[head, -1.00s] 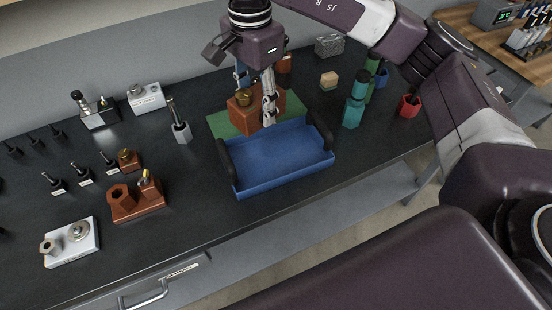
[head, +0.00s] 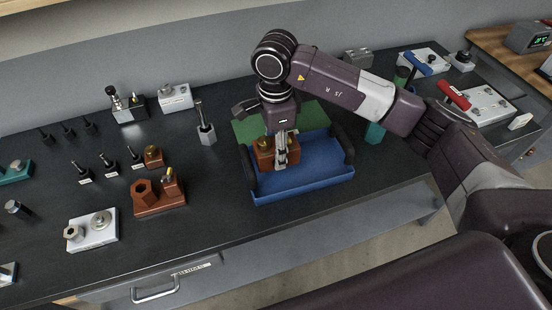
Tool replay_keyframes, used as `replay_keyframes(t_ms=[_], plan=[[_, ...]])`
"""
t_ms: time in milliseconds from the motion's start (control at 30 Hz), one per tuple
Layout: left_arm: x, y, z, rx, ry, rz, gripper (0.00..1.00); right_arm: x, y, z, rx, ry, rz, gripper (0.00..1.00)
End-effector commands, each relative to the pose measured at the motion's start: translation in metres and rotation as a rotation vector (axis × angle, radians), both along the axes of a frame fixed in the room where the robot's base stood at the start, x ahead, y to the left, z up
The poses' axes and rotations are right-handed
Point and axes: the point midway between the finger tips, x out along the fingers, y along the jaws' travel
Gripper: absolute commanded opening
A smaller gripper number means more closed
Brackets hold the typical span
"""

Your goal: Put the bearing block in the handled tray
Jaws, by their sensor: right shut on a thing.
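The bearing block (head: 264,151), an orange-brown block with a brass piece on top, is between the fingers of my right gripper (head: 282,160). The gripper comes down from above and is shut on it. The blue handled tray (head: 310,187) has dark handles at its left and right ends. The block is at the tray's left part, near the left handle; I cannot tell whether it touches the tray floor. The fingers hide part of the block. My left gripper is not in view.
A green mat (head: 252,128) lies bare behind the tray. Left stand a grey holder (head: 206,134), a brown two-part block (head: 158,197) and a white plate with fittings (head: 92,231). A teal bottle (head: 375,133) stands right. The tray's right half is clear.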

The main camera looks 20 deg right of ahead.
Motion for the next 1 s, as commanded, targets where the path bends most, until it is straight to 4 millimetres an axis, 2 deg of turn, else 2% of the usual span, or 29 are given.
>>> replay_keyframes(t_ms=[267,500,900,933,1000], plan=[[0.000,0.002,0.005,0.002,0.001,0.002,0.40,0.000,0.000,-0.019,0.001,-0.001,-0.001,0.01],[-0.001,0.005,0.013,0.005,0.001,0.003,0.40,0.001,0.001,-0.050,0.001,-0.001,-0.001,0.01],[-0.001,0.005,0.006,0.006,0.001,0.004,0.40,0.001,0.000,-0.057,0.001,-0.004,0.000,0.01],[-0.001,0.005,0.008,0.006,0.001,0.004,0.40,0.001,0.000,-0.057,0.000,-0.002,0.000,0.46],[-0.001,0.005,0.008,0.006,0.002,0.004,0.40,0.001,0.000,-0.056,0.000,-0.002,0.000,0.54]])
